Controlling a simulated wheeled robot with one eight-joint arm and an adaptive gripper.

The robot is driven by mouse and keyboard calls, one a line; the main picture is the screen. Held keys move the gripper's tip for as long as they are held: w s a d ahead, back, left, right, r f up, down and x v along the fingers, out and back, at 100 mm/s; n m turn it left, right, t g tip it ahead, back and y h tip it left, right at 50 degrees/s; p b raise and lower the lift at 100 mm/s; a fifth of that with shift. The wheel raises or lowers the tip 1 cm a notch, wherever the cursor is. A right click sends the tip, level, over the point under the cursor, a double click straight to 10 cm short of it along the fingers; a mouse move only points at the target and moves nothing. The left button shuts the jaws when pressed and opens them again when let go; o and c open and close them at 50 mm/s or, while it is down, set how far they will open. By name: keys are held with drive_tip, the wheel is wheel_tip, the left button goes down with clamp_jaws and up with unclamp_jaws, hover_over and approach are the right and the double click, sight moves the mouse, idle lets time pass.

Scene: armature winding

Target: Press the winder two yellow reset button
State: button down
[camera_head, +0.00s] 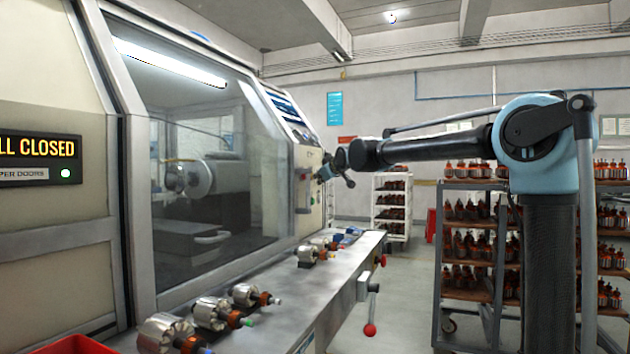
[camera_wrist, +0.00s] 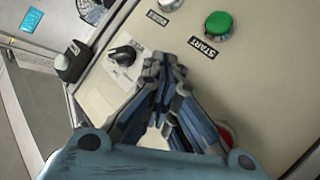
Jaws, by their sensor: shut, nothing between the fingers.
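My gripper (camera_head: 326,173) is at the end of my outstretched arm, close to the control panel (camera_head: 309,188) on the right end of the winding machine. In the wrist view its fingers (camera_wrist: 164,66) are together, with nothing between them, in front of the beige panel. A green button (camera_wrist: 219,25) labelled START is above and right of the fingertips. A black selector knob (camera_wrist: 124,55) is just left of them. A red button (camera_wrist: 225,136) is partly hidden behind the right finger. A pale button (camera_wrist: 170,4) is cut off at the top edge. I see no clearly yellow button.
The machine's window (camera_head: 200,160) is to the left. Several armatures (camera_head: 213,313) lie on its front ledge, which has a red-knobbed lever (camera_head: 370,328). Racks of armatures (camera_head: 470,215) stand to the right. A dark block (camera_wrist: 72,62) juts out beside the panel.

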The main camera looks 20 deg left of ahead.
idle(0.4)
drive_tip(key=shift+d, duration=0.45)
drive_tip(key=shift+s+d, duration=0.15)
drive_tip(key=shift+d, duration=1.3)
drive_tip(key=shift+s+d, duration=0.15)
drive_tip(key=shift+d, duration=1.3)
